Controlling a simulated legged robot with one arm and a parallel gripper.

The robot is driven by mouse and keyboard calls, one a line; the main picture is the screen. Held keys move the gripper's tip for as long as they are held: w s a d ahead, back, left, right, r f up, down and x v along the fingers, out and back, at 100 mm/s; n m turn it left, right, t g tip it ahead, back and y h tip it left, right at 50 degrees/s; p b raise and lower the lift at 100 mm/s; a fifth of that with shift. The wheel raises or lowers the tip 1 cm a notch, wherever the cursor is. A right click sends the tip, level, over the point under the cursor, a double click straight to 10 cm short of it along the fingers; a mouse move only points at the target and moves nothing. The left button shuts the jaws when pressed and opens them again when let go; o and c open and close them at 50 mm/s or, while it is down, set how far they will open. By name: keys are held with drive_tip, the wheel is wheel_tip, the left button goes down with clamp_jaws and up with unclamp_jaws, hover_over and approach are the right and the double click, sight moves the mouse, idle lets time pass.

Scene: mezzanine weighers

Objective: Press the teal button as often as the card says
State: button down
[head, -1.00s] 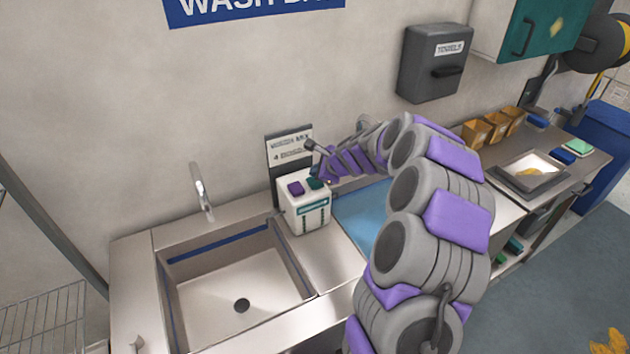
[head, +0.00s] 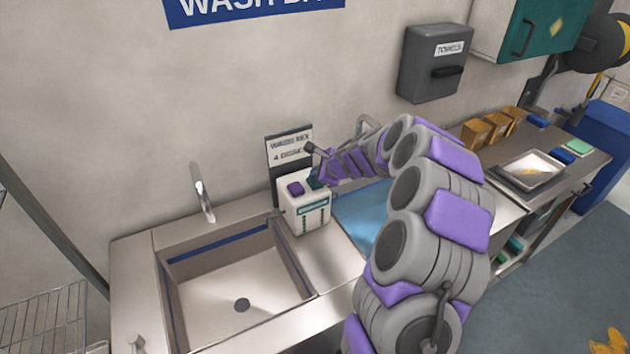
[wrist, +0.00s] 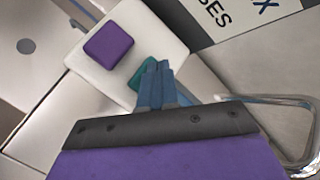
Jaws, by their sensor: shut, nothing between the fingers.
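A white box dispenser (head: 306,218) stands on the steel counter between the sink and a blue surface. Its top carries a purple button (head: 296,188) and a teal button (head: 314,182). In the wrist view, the purple button (wrist: 108,42) is clear, and the teal button (wrist: 138,76) is partly hidden behind my fingertips. My gripper (wrist: 155,68) is shut and empty, its blue fingers over the teal button; I cannot tell whether they touch it. A card (head: 290,148) stands behind the box; its lower line seems to start with 4, but the print is blurred.
A sink (head: 235,285) with a tap (head: 201,190) is left of the box. A curved metal tap (wrist: 290,105) is close to my gripper on the right. A towel dispenser (head: 434,65) hangs on the wall. Orange bins (head: 480,132) and a tray (head: 530,170) stand further right.

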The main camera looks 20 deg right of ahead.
drive_tip(key=shift+f, duration=0.55)
idle(0.5)
idle(0.4)
drive_tip(key=shift+r+p, duration=0.95)
drive_tip(key=shift+r, duration=0.05)
wheel_tip(320, 180, up, 5)
drive_tip(key=p, duration=0.5)
idle(2.2)
wheel_tip(320, 180, up, 4)
drive_tip(key=p, duration=0.4)
drive_tip(key=shift+f, duration=0.2)
drive_tip(key=shift+f, duration=0.1)
wheel_tip(320, 180, down, 9)
drive_tip(key=b, duration=0.8)
drive_tip(key=shift+r, duration=0.2)
